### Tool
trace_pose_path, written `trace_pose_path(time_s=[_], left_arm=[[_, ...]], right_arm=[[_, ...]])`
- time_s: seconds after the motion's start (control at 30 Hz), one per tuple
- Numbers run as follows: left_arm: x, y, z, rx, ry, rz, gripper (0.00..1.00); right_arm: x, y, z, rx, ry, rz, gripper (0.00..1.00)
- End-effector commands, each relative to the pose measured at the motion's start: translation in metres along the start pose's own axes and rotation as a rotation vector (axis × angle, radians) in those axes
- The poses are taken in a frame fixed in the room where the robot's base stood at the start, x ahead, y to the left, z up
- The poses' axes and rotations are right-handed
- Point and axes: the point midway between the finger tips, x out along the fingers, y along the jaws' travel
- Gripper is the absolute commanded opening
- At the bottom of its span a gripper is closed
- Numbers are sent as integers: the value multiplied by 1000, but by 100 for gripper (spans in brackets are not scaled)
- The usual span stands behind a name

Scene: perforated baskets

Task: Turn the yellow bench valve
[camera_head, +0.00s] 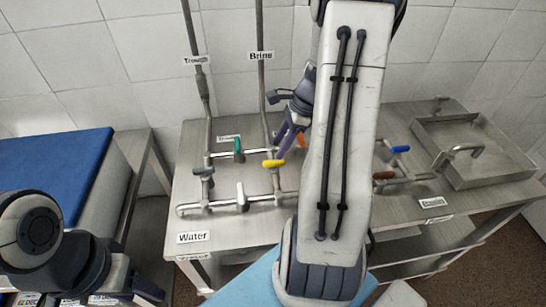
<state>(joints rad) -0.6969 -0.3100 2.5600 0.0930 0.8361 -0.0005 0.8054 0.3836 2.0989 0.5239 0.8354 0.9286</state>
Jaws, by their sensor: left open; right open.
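The yellow bench valve handle (273,163) sits on the steel pipework of the bench, left of my large pale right arm link. It lies roughly level, pointing left. My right gripper (283,146) is beside that arm link, with a purple-grey finger reaching down just above and right of the yellow handle. The gripper is open; whether it touches the handle cannot be told. Its other finger is not clearly visible. My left gripper (148,291) is low at the left, far from the valve, open and only partly in view.
Blue (400,149) and brown (384,175) handles and a steel basin (485,160) are at right. A blue-topped table (55,165) is left.

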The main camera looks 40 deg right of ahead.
Motion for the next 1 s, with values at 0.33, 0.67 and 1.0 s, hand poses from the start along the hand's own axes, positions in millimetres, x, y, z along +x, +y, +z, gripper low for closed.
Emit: trace_pose_path(time_s=[0.33, 0.67, 1.0], left_arm=[[1, 0, 0, 0, 0, 0, 51], [1, 0, 0, 0, 0, 0, 51], [1, 0, 0, 0, 0, 0, 51]], right_arm=[[52, 1, 0, -2, 1, 3, 51], [57, 0, 0, -3, 1, 1, 51], [57, 1, 0, -3, 1, 1, 0]])
